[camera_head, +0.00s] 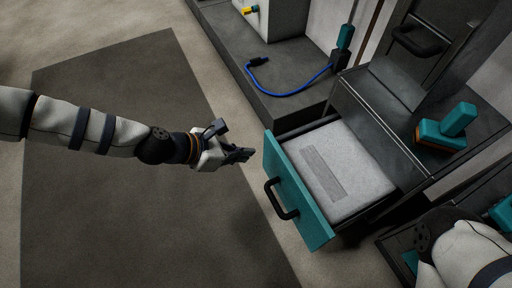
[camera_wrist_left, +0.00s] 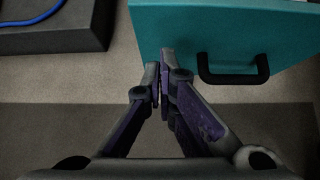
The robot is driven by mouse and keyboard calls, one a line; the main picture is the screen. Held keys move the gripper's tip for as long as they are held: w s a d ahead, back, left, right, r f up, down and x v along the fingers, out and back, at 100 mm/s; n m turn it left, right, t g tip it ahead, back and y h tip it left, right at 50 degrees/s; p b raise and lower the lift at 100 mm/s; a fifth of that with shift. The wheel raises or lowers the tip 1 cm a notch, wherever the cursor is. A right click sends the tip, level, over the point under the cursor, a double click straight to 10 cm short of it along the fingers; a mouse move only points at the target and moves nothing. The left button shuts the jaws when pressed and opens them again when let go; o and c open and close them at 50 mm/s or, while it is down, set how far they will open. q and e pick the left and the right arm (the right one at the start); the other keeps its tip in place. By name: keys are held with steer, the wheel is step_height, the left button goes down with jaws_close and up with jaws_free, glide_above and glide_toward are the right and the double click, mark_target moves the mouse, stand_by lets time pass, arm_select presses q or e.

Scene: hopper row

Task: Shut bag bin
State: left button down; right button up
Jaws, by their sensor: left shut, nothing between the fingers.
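The bag bin is a pulled-out drawer with a teal front (camera_head: 292,193) and a black handle (camera_head: 279,200), in a dark cabinet in the head view. A pale grey bag (camera_head: 345,160) lies inside it. In the left wrist view the teal front (camera_wrist_left: 220,32) and handle (camera_wrist_left: 234,70) are at the upper right. My left gripper (camera_head: 246,154) is shut and empty, left of the drawer front and apart from the handle. Its fingers (camera_wrist_left: 161,80) meet in the left wrist view. My right gripper is not in view; part of my right arm shows at the lower right.
A teal tool (camera_head: 447,127) stands on the cabinet top. A blue cable (camera_head: 290,91) lies on the dark plinth (camera_head: 250,65) at the back. A dark mat (camera_head: 120,200) covers the floor at left, where there is free room.

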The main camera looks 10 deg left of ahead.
arm_select(q)
steer(key=shift+w+d+r, duration=0.1)
steer(key=shift+w+d, duration=0.45)
steer(key=shift+d, duration=0.25)
steer(key=shift+w+d+r, duration=0.1)
steer(key=shift+w+d, duration=0.45)
steer(key=shift+d, duration=0.2)
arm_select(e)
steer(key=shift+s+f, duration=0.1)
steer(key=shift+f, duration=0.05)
